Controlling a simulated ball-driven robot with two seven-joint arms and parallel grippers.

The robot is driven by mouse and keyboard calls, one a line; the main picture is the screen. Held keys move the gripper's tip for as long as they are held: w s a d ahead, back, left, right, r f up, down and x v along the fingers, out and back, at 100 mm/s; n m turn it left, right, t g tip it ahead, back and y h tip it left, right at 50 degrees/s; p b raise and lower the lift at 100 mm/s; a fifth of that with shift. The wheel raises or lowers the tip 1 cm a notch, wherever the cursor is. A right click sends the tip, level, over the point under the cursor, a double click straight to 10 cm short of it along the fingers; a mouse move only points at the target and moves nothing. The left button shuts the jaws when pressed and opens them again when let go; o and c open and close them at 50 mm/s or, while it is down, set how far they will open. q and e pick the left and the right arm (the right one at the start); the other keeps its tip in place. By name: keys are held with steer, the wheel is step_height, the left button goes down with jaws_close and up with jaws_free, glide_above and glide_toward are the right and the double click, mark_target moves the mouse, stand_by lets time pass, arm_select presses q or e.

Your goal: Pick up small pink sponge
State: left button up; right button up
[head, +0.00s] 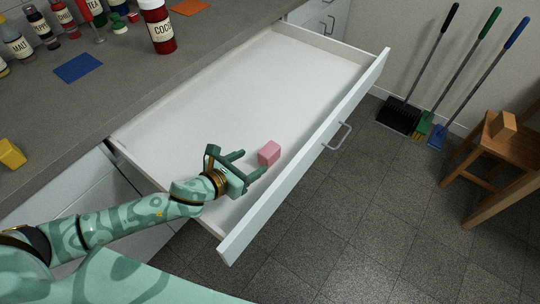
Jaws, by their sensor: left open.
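The small pink sponge (269,153) lies on the floor of the open white drawer (235,90), near the drawer's front wall. My left gripper (251,163) is inside the drawer area, just left of the sponge. Its two fingers are apart and point toward the sponge, with nothing visible between them. I cannot tell whether a fingertip touches the sponge. My right gripper is not in view.
The drawer's front panel with its handle (338,137) stands right of the sponge. The grey counter (110,95) holds several bottles, a blue cloth (78,67) and a yellow block (11,154). Brooms (473,75) and a wooden chair (492,150) stand at right.

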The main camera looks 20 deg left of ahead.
mark_target(262, 156)
arm_select(q)
steer(key=b+x, duration=0.1)
steer(key=x, duration=0.5)
steer(key=b+x, duration=0.2)
steer(key=x, duration=0.3)
steer(key=shift+w+f+b, duration=0.1)
steer(key=shift+b, duration=0.2)
steer(key=c, duration=1.1)
